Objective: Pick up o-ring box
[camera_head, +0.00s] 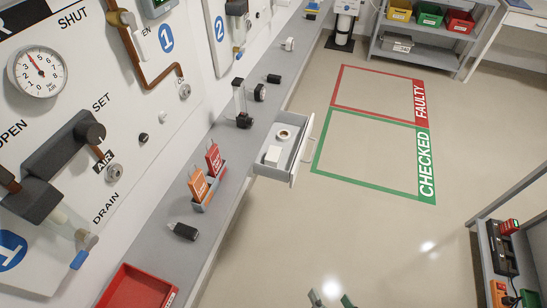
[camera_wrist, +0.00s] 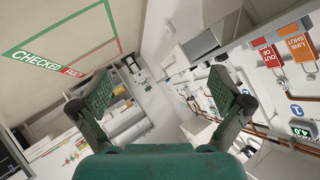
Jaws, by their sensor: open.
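A small plain white box (camera_head: 272,155) lies in an open drawer (camera_head: 295,170) under the bench in the head view. It is the likeliest o-ring box, but I can read no label on it. A round ring-shaped roll (camera_head: 284,134) lies behind it in the same drawer. My gripper (camera_head: 331,299) shows only as two green fingertips at the bottom edge of the head view, well apart from the drawer. In the wrist view my gripper (camera_wrist: 160,82) has its green fingers spread wide with nothing between them. I cannot make out the box in the wrist view.
The grey bench (camera_head: 222,165) along the wall holds red and orange tags (camera_head: 206,172) and a red tray (camera_head: 135,290). A shelf unit (camera_head: 500,245) stands at the lower right. Floor outlines mark FAULTY (camera_head: 419,101) and CHECKED (camera_head: 426,162). The floor between is clear.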

